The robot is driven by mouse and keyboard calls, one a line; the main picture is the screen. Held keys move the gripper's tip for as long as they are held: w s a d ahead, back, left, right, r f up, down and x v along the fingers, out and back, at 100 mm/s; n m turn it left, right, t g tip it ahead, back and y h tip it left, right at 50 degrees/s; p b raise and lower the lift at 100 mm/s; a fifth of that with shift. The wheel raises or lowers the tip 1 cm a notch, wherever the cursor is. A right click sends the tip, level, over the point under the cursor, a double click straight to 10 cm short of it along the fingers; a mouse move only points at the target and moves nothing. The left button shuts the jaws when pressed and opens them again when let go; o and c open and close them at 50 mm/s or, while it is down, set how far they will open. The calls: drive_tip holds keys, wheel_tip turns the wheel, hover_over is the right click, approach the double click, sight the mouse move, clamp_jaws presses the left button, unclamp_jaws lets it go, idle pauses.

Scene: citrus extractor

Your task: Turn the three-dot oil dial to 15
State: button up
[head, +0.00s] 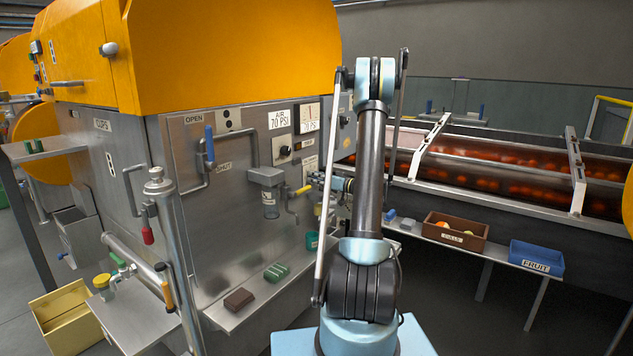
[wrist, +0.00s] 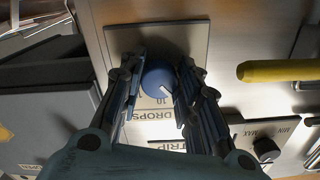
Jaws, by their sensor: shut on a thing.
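A round blue dial (wrist: 157,80) with a white pointer line sits on a metal plate (wrist: 180,40) in the wrist view. The pointer slants to the lower right. A pale scale label (wrist: 160,103) below it shows "10" and "DROPS"; other numbers are hidden or too small to read. My gripper (wrist: 160,70) has one finger on each side of the dial and is shut on it. In the head view my gripper (head: 317,179) is at the machine's front panel, and the dial cannot be made out there. No three-dot mark can be made out.
A yellow handle (wrist: 277,71) sticks out right of the dial, with a black MIN/MAX knob (wrist: 266,149) below it. A grey box (wrist: 45,85) is close on the left. A brown crate (head: 472,235) and a blue FRUIT bin (head: 537,257) stand right.

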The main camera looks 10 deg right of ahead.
drive_tip(key=m, duration=0.4)
drive_tip(key=shift+d, duration=0.1)
drive_tip(key=m, duration=0.4)
drive_tip(key=shift+r+m, duration=0.1)
drive_tip(key=shift+m, duration=0.3)
drive_tip(key=m, duration=0.5)
drive_tip(key=shift+m, duration=1.3)
drive_tip(key=shift+s, duration=0.1)
drive_tip(key=o, duration=1.1)
drive_tip(key=shift+c, duration=0.2)
